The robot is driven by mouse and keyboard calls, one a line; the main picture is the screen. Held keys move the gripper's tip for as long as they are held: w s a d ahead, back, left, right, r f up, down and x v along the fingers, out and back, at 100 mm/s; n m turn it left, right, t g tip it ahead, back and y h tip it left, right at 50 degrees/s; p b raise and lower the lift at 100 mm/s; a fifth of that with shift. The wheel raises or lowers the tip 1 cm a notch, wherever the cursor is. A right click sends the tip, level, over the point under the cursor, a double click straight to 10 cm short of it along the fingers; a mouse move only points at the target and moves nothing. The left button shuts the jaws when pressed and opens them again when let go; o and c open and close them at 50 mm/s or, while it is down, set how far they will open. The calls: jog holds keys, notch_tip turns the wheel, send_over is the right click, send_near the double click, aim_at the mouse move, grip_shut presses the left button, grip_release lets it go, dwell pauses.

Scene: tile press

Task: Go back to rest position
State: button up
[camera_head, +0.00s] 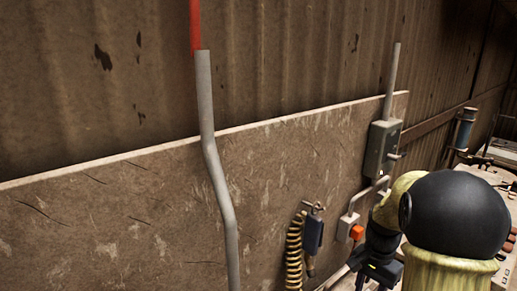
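My arm (453,218) fills the lower right, with a large black rounded joint and pale yellow links. Beyond it a dark part of the arm (381,245) reaches down to the bottom edge. I cannot make out any gripper fingers; they are hidden or outside the picture. Whether anything is held does not show.
A brown panel (110,225) stands before a corrugated wall (290,60). A bent grey pipe (215,170) runs down it. A switch box (382,147), an orange-red button (356,232) and a yellow coiled hose (294,250) hang near my arm. A cluttered surface (497,178) lies right.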

jog(key=s+a+f+n+t+b, duration=0.2)
jog(key=s+a+f+n+t, duration=0.1)
jog(key=s+a+n, duration=0.6)
jog(key=a+n+t, duration=0.1)
jog(key=a, duration=0.2)
jog(key=shift+s+f+b, duration=0.2)
jog(key=shift+f+b, duration=0.1)
dwell(0.8)
